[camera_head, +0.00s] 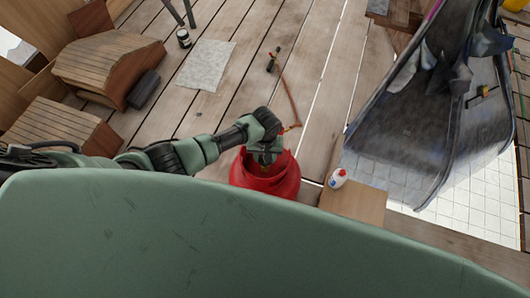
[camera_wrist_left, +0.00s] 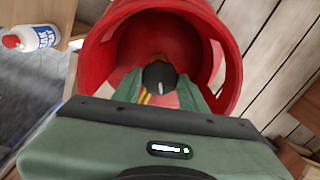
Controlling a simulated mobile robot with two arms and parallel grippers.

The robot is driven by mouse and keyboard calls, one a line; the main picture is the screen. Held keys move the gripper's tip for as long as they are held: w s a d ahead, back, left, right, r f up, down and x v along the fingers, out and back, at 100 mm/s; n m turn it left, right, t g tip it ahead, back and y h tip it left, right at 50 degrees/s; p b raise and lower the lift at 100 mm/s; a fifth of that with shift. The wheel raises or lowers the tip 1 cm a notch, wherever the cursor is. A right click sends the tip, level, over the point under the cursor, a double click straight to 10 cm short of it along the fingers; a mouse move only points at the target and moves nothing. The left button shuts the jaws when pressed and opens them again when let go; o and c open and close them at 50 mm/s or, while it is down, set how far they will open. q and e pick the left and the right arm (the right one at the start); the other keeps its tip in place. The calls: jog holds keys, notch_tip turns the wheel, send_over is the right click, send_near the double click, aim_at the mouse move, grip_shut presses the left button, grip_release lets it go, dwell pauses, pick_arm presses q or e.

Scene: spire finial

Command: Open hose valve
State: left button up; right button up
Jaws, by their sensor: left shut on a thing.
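The red gas bottle (camera_head: 266,182) stands upright on the plank floor, just in front of my body in the head view. Its open red collar (camera_wrist_left: 220,40) fills the top of the left wrist view. My left gripper (camera_wrist_left: 160,92) reaches down into the collar and is shut on the black hose valve knob (camera_wrist_left: 159,76), which has a pale mark on its face. Some brass shows behind the knob. In the head view my left gripper (camera_head: 265,148) hides the knob. An orange hose (camera_head: 291,106) runs from the bottle to a torch (camera_head: 273,60) on the floor. My right gripper is not in view.
A white bottle with a red cap (camera_head: 338,178) stands on a wooden box (camera_head: 354,204) right of the gas bottle. A large dark grey shell (camera_head: 410,130) is farther right. Wooden steps (camera_head: 105,65), a grey sheet (camera_head: 206,65) and a small can (camera_head: 183,38) are at the left.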

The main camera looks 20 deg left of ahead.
pick_arm(q)
jog(key=n+p, duration=0.2)
jog(key=n, duration=0.1)
jog(key=shift+r, duration=0.15)
jog(key=shift+n+p, duration=0.55)
jog(key=shift+n, duration=0.85)
jog(key=o, duration=1.4)
jog(key=shift+c, duration=0.2)
notch_tip(320, 180, up, 8)
jog(key=shift+f+p, duration=0.2)
jog(key=shift+p, duration=1)
